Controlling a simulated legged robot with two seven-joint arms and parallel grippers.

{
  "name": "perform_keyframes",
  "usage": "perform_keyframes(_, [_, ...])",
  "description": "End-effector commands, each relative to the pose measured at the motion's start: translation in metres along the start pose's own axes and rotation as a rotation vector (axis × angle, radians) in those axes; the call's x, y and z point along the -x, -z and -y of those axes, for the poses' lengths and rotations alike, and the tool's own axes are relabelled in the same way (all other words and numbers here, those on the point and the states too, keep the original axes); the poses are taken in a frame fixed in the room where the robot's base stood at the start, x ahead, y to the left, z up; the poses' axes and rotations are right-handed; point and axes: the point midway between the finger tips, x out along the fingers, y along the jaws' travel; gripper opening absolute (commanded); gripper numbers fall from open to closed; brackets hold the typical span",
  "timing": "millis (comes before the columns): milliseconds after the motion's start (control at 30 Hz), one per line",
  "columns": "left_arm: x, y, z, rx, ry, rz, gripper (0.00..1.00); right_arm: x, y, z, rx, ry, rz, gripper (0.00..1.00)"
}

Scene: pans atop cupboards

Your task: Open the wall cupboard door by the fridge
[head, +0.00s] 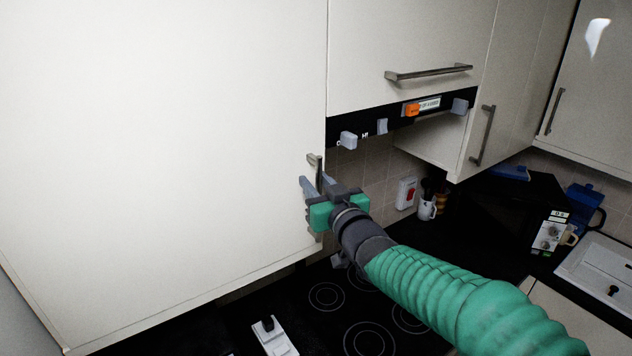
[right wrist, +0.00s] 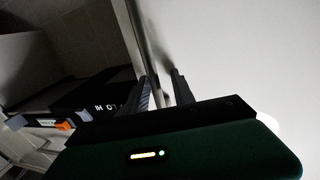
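A large white cupboard door (head: 165,150) fills the left of the head view and looks closed. Its metal handle (head: 315,160) stands upright near the right edge, mostly hidden behind my right gripper (head: 312,186). In the right wrist view my right gripper (right wrist: 162,86) has its two fingers apart, with the handle bar (right wrist: 149,50) running down between them. I see no clear grip on the bar. The door face (right wrist: 240,60) fills the right of that view. My left gripper is not in view. The fridge cannot be made out.
A black cooker hood strip (head: 385,122) with an orange tag lies right of the door, under another cupboard (head: 410,40) with a horizontal handle. A dark hob (head: 385,315) lies below.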

Motion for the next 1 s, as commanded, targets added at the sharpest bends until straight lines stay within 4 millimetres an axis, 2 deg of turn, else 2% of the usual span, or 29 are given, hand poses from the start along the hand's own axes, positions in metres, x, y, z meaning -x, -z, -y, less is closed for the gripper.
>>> perform_keyframes(33, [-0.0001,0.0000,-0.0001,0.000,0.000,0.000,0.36,0.0002,-0.0005,-0.0011,0.000,-0.001,0.001,0.21])
perform_keyframes(200, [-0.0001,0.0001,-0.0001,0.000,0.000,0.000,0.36,0.0006,-0.0001,-0.0002,0.000,-0.002,0.001,0.00])
perform_keyframes(1000, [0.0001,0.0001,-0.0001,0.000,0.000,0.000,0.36,0.0015,0.0019,0.0004,0.001,-0.001,-0.003,0.00])
